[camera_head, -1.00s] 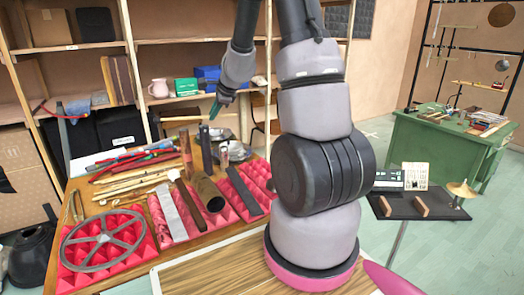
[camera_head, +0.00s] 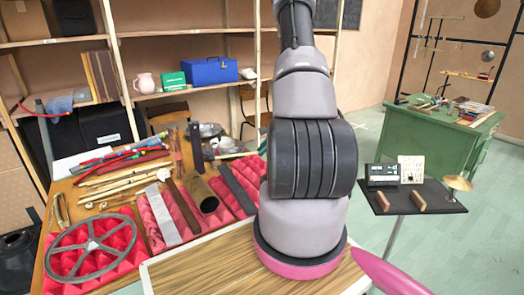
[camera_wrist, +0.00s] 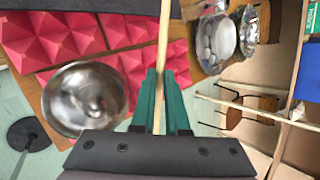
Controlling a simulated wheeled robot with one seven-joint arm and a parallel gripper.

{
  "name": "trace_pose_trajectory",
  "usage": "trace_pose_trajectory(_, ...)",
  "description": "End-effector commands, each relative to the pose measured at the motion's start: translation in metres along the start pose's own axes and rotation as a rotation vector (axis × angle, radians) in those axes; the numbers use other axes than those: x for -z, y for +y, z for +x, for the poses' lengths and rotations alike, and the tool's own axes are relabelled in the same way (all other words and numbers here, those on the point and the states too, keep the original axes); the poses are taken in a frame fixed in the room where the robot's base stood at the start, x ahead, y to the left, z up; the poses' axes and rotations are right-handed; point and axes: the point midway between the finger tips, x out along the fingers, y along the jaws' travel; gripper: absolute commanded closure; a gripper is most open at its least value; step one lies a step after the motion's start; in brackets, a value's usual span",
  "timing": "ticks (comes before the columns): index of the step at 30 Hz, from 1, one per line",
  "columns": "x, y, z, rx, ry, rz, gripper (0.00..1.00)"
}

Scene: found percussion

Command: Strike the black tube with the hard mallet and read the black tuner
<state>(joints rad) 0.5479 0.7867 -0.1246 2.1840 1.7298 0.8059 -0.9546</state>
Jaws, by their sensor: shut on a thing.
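In the wrist view my gripper (camera_wrist: 161,75) has its green fingers closed around a thin pale wooden shaft (camera_wrist: 165,35), which I take to be the mallet's. The mallet's head is not clearly visible. In the head view my arm hides the gripper. Another dark piece (camera_head: 196,148) stands upright behind; I cannot tell which one is the black tube. The black tuner (camera_head: 383,175) stands on the small dark stand at right; its reading is too small to make out.
The stand (camera_head: 435,201) also holds a white card (camera_head: 412,170), two wooden blocks and a small cymbal (camera_head: 457,184). A wheel-shaped metal ring (camera_head: 90,250) lies at the table's front left. A shiny metal bowl (camera_wrist: 85,98) shows left of my fingers. Shelves stand behind.

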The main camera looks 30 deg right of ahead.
Motion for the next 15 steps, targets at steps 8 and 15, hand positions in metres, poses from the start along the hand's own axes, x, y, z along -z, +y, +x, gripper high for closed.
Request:
trace_pose_trajectory(8, -0.002, -0.010, 0.006, 0.003, -0.002, -0.004, 1.00)
trace_pose_trajectory(15, -0.005, -0.032, 0.024, 0.003, -0.001, -0.002, 1.00)
